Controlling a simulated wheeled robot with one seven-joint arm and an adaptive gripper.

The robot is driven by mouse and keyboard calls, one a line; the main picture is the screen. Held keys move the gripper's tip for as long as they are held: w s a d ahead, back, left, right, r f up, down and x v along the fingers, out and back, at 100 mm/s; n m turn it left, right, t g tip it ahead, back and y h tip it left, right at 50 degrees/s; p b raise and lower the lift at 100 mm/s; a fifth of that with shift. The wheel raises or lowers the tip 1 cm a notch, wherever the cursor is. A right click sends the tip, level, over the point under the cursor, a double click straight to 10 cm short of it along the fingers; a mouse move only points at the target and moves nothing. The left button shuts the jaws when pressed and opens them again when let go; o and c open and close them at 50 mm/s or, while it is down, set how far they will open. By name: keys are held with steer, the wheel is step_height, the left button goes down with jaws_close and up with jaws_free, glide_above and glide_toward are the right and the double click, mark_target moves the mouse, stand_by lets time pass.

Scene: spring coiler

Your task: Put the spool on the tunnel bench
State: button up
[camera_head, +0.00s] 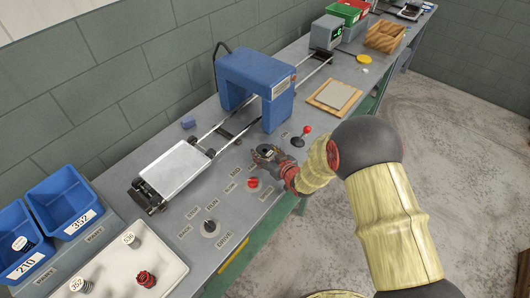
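The tunnel bench (225,172) is a long grey worktop along the wall, with a blue tunnel (254,88) standing over two rails. My gripper (268,153) is low over the bench, in front of the tunnel and between the red knob and the red-topped lever. It is small and dark here, so its fingers and anything between them cannot be made out. No thing is plainly marked as the spool. A ribbed piece labelled 536 (130,241), one labelled 352 (83,286) and a red ribbed piece (147,279) stand at the lower left.
A silver plate carriage (178,168) sits on the rails left of the tunnel. The ribbed pieces stand in a white tray (172,262) beside blue bins (65,201). A red knob (252,183), black knob (209,227), red-topped lever (301,136) and wooden board (335,97) occupy the bench.

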steer(key=o, duration=0.3)
steer(key=shift+r, duration=0.2)
steer(key=p+v, duration=0.3)
steer(key=v, duration=0.9)
steer(key=s+d+r+m+g+h, duration=0.1)
steer(key=s+d+r+m+h, duration=0.15)
steer(key=d+r, duration=0.5)
steer(key=s+d+r+m+g+h, duration=0.15)
steer(key=d+r+h, duration=0.3)
steer(key=r, duration=0.65)
steer(key=s+r+g, duration=0.1)
steer(key=s+r, duration=0.2)
steer(key=s, duration=0.5)
steer(key=s+d+r+m+g, duration=0.1)
steer(key=s+r, duration=0.1)
steer(key=s, duration=0.6)
steer(key=s+d+r+m+g, duration=0.1)
steer(key=s+r, duration=0.2)
steer(key=s, duration=0.5)
steer(key=shift+s+r+g, duration=0.25)
steer(key=shift+s+r, duration=0.05)
steer(key=shift+s, duration=0.1)
